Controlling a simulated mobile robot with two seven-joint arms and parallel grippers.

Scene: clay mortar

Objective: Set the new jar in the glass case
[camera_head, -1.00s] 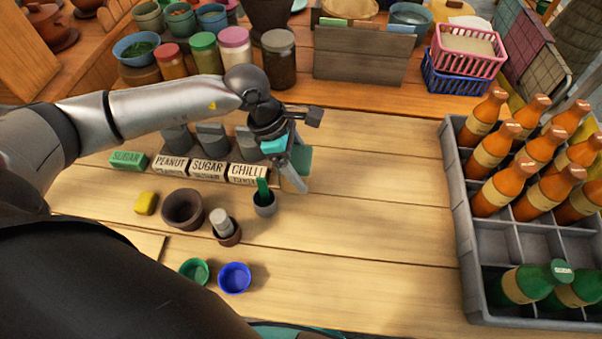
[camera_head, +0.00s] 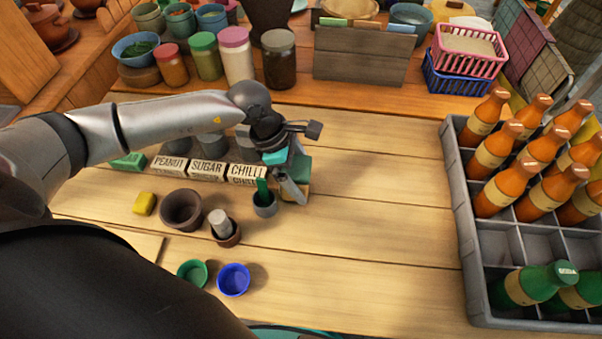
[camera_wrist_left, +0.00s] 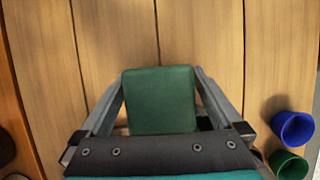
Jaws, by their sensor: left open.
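My left gripper (camera_head: 291,182) is open, low over the table beside the chilli label. In the left wrist view its fingers (camera_wrist_left: 160,105) stand on both sides of a green-topped block (camera_wrist_left: 160,98); the block also shows in the head view (camera_head: 301,169), partly hidden by the gripper. I cannot tell whether the fingers touch it. Lidded jars stand at the back: red-lidded (camera_head: 171,66), green-lidded (camera_head: 205,57), pink-lidded (camera_head: 237,54) and dark (camera_head: 279,60). Which is the new jar is unclear. No glass case shows. My right gripper is not in view.
Peanut, sugar and chilli labels (camera_head: 207,170) stand left of the gripper. A small pot with a green stick (camera_head: 264,205), a clay bowl (camera_head: 181,210) and a mortar (camera_head: 224,230) stand close by. A grey bottle crate (camera_head: 466,230) is at right; the table between is clear.

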